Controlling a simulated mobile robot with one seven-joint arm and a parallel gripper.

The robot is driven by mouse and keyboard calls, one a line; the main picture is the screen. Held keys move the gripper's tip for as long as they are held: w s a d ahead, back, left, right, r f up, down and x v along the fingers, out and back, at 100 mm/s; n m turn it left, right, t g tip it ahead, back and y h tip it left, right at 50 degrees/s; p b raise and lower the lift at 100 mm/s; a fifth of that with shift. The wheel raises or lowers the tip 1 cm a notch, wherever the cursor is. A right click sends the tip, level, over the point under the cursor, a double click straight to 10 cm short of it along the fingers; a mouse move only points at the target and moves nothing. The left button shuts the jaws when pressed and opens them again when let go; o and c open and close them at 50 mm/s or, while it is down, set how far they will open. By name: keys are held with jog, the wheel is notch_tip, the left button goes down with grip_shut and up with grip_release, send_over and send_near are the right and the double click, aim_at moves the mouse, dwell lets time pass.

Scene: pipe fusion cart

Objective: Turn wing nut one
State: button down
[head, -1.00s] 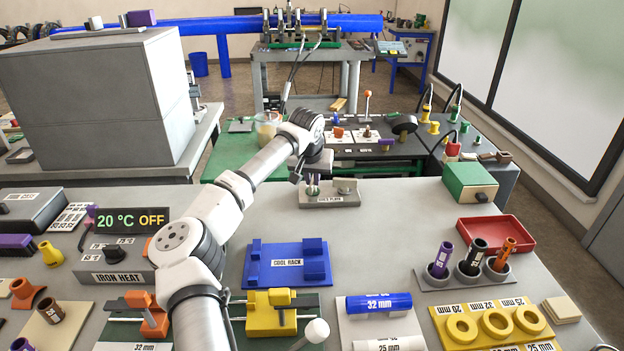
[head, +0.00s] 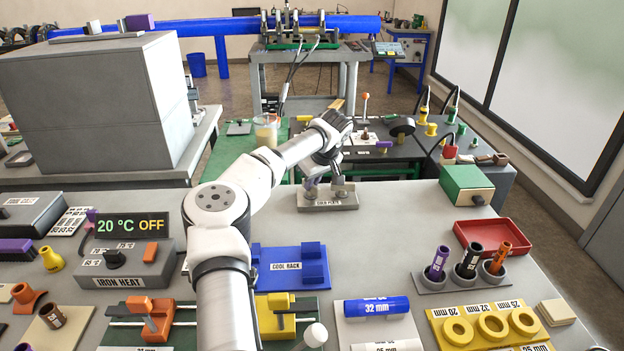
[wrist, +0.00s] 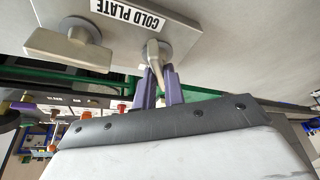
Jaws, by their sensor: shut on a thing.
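The grey cold plate (head: 328,206) lies near the far edge of the table, and it shows at the top of the wrist view (wrist: 185,14). It bears two grey wing nuts. My gripper (head: 312,184) is at the left nut in the head view. In the wrist view its purple fingers (wrist: 160,82) are shut on that wing nut (wrist: 153,52), whose wing is seen nearly edge-on. The other wing nut (wrist: 70,45) stands free, with its wing broadside. It also shows in the head view (head: 345,188). My wrist partly covers the space above the plate.
A blue cool rack (head: 290,268) lies in front of the plate. A green box (head: 468,187), a red tray (head: 493,238) and upright pipe pieces stand at the right. A beaker (head: 266,131) stands behind my forearm. The table between plate and red tray is clear.

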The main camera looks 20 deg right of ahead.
jog(key=shift+w+n, duration=0.1)
jog(key=shift+n, duration=0.5)
jog(key=c, duration=1.5)
grip_release()
jog(key=v, duration=0.4)
jog(key=b+v, duration=0.1)
jog(key=v, duration=0.4)
jog(key=b+v, duration=0.1)
jog(key=v, duration=0.4)
jog(key=shift+w+d, duration=0.15)
jog(key=shift+d, duration=0.1)
